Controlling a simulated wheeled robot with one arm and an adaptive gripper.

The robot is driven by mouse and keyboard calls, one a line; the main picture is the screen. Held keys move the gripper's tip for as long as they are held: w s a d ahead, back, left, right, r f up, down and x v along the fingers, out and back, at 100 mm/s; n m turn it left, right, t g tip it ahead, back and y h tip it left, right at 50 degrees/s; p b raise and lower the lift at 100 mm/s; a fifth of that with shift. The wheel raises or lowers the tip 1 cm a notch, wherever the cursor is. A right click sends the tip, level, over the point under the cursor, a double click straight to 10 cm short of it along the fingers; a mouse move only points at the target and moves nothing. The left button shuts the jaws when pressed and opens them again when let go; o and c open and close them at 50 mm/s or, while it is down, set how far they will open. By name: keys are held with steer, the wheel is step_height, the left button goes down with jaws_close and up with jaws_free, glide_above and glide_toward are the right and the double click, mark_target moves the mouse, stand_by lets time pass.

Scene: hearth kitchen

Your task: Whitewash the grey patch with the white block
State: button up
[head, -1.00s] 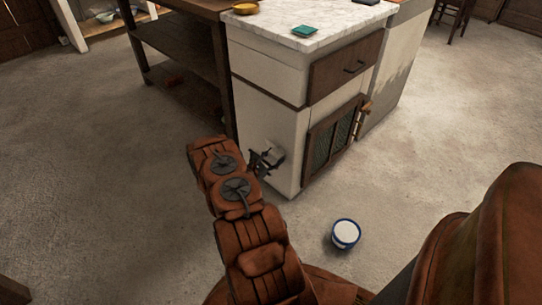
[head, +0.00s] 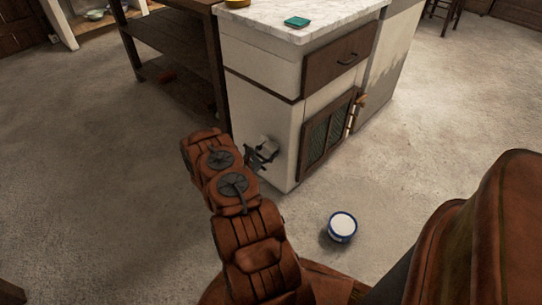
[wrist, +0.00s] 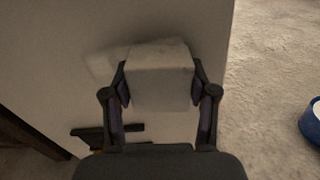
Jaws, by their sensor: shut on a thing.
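My gripper (head: 262,155) is shut on the white block (wrist: 160,75), with one finger on each side of it. The block also shows at the gripper's tip in the head view (head: 267,144). It is at the lower part of the white cabinet side (head: 258,115), close against it; I cannot tell if it touches. In the wrist view a faint, slightly lighter patch (wrist: 103,63) shows on the wall left of and above the block, partly hidden by it. I cannot clearly make out its grey colour or full outline.
A blue tub with white contents (head: 342,226) stands on the floor right of my arm. The cabinet has a mesh door (head: 328,135) around the corner and a marble top (head: 320,17) with a teal item (head: 297,21). A dark wooden shelf unit (head: 170,65) adjoins on the left.

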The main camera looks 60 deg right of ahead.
mark_target(259, 136)
steer(key=shift+w+d+f+b, duration=0.1)
steer(key=shift+w+d+b, duration=0.15)
steer(key=shift+w+b, duration=0.55)
steer(key=shift+w+d+r+b, duration=0.1)
steer(key=shift+w+d+b, duration=0.2)
steer(key=shift+w, duration=1)
steer(key=shift+w+d+f+b, duration=0.1)
steer(key=shift+w+d+b, duration=0.3)
steer(key=shift+w, duration=0.65)
steer(key=shift+w+d+b, duration=0.25)
steer(key=shift+w+b, duration=0.4)
steer(key=shift+w, duration=0.55)
steer(key=p+v, duration=0.1)
steer(key=v, duration=0.5)
steer(key=shift+v, duration=1.5)
